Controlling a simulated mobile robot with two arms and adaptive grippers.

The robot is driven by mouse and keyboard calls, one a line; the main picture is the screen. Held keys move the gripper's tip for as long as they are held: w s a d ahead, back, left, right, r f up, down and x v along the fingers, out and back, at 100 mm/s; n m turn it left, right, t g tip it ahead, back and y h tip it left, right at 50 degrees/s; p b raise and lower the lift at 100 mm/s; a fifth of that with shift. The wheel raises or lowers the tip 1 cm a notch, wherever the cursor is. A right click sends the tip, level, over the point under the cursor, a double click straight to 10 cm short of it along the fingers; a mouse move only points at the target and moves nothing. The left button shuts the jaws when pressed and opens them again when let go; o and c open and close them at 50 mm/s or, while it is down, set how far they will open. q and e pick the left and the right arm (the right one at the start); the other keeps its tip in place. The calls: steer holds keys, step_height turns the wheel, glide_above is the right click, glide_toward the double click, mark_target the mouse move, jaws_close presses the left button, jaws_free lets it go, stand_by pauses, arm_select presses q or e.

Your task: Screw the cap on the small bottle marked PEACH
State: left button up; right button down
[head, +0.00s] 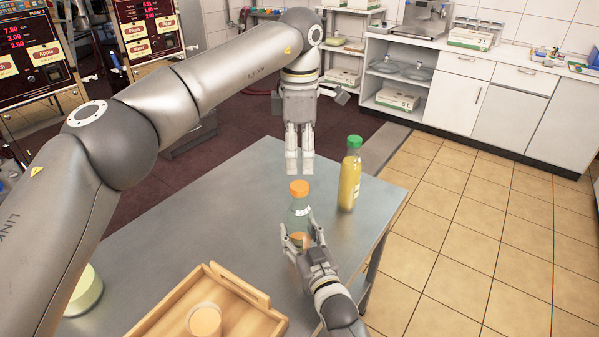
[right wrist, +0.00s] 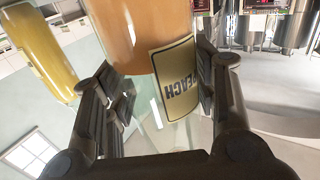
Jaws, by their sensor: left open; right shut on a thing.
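In the right wrist view the bottle's label (right wrist: 178,80) reads PEACH, upside down.
A taller yellow bottle with a green cap (head: 350,175) stands close by on the right, also visible in the right wrist view (right wrist: 40,48). A wooden tray (head: 172,312) holding a cup (head: 204,320) is at the front.

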arm_select(q)
steer(key=shift+r, duration=2.35)
arm_select(e)
steer(key=c, duration=0.5)
jaws_free()
steer(key=shift+s, duration=0.1)
steer(key=v, duration=1.2)
